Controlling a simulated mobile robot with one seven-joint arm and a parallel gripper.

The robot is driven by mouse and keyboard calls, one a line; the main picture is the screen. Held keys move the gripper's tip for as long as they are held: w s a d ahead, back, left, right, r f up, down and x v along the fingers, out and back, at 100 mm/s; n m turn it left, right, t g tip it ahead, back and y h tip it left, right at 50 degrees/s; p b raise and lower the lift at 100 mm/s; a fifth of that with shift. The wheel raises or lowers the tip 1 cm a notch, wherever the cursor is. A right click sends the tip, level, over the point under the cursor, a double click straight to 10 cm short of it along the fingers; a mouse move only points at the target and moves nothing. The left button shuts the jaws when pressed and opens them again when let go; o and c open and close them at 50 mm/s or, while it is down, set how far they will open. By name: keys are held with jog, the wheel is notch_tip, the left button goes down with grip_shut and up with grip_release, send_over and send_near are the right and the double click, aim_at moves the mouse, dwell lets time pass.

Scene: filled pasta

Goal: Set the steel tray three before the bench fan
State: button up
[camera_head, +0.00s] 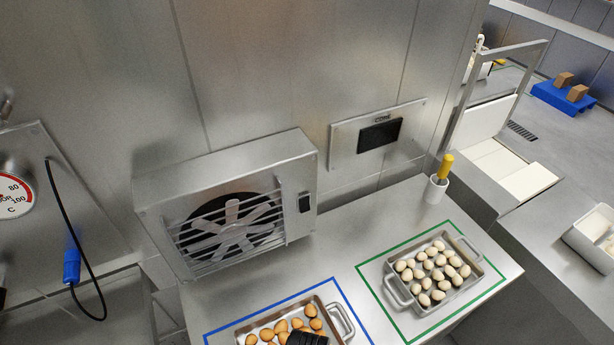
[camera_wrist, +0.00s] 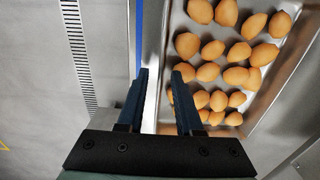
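The bench fan (camera_head: 225,215) is a steel box with a grille, standing against the wall at the back of the bench. A steel tray of orange-brown filled pasta (camera_head: 347,327) lies in front of it inside a blue outline, partly cut off by the frame's bottom. It also shows in the wrist view (camera_wrist: 163,45). A second steel tray with pale pasta (camera_head: 472,288) lies inside a green outline to the right. I see no number on either tray. My gripper (camera_wrist: 160,75) is open, its fingers appearing either side of the brown-pasta tray's left wall. Its dark end (camera_head: 305,338) shows at the bottom.
A wall panel with a dark screen (camera_head: 380,134) is behind. Bare bench lies between the fan and both outlines. A slotted strip (camera_wrist: 78,55) runs at left in the wrist view.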

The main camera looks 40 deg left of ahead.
notch_tip(320, 180, up, 11)
dwell(0.3)
jog(key=shift+r, duration=0.1)
jog(key=w+a+r+n+t+y, duration=0.15)
jog(key=w+r+t, duration=0.55)
jog(key=w+r, duration=0.75)
jog(key=w+d+r+t+y, duration=0.25)
jog(key=w+r+t, duration=0.45)
jog(key=r, duration=0.7)
jog(key=d+r+n+t+h, duration=0.1)
jog(key=d+r+t, duration=0.3)
jog(key=r, duration=0.8)
jog(key=d+r+n+t+h, duration=0.1)
jog(key=d+r+t, duration=0.25)
jog(key=r, duration=0.75)
jog(key=s+d+r+t+h, duration=0.1)
jog(key=s+d+r+t, duration=0.1)
jog(key=r, duration=0.5)
jog(key=s+d+r+n+t+h, duration=0.1)
jog(key=s+d+r+t, duration=0.1)
jog(key=s+r+t, duration=0.2)
jog(key=s+r, duration=0.3)
jog(key=shift+s+d, duration=0.25)
jog(key=shift+d, duration=0.1)
